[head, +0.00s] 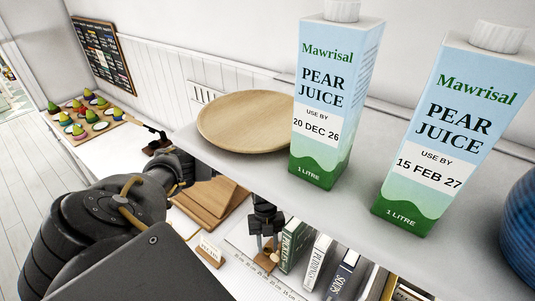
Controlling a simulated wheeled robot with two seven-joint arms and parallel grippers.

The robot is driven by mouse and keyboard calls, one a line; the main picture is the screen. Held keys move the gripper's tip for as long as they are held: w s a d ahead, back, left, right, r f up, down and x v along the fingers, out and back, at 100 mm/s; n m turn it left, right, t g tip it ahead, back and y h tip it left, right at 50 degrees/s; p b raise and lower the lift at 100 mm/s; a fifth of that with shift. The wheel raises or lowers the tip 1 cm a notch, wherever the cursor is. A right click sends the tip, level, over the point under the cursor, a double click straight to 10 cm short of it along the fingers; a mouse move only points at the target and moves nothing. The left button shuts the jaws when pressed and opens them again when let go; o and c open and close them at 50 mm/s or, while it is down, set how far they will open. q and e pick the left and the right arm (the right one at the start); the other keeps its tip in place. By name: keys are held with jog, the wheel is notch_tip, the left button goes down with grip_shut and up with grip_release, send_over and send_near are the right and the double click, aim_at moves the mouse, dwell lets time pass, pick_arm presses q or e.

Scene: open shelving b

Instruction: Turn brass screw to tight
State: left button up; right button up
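No brass screw can be made out in the head view. My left arm comes in from the left and passes behind the pale shelf (245,171). A dark gripper, which I take to be my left gripper (267,246), points down below the shelf's front edge. It is close to the left end of a row of books (318,262). Something small and brownish shows at its fingertips, too small to identify or to tell whether it is gripped. My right gripper is not in view.
A wooden plate (245,122) and two pear juice cartons (334,100) (440,130) stand on the shelf, with a blue ribbed vessel (521,228) at right. Below are a wooden block (210,200), a small sign (209,250) and a ruler strip (262,263). A board with coloured pieces (88,118) lies far left.

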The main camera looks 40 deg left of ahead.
pick_arm(q)
jog(key=shift+o, duration=1.2)
jog(key=shift+w+a+r, duration=0.15)
jog(key=shift+r, duration=0.1)
jog(key=shift+w+a+r+b, duration=0.15)
jog(key=shift+w+a+b, duration=0.1)
jog(key=shift+b, duration=0.4)
jog(key=w+a+b, duration=0.2)
jog(key=w+a, duration=0.1)
jog(key=a, duration=0.1)
jog(key=w+a+b, duration=0.2)
jog(key=w+a, duration=0.1)
jog(key=shift+w+a, duration=0.2)
jog(key=shift+a, duration=0.15)
jog(key=shift+w+a+r+b, duration=0.15)
jog(key=shift+w+a+b, duration=0.2)
jog(key=shift+a, duration=0.2)
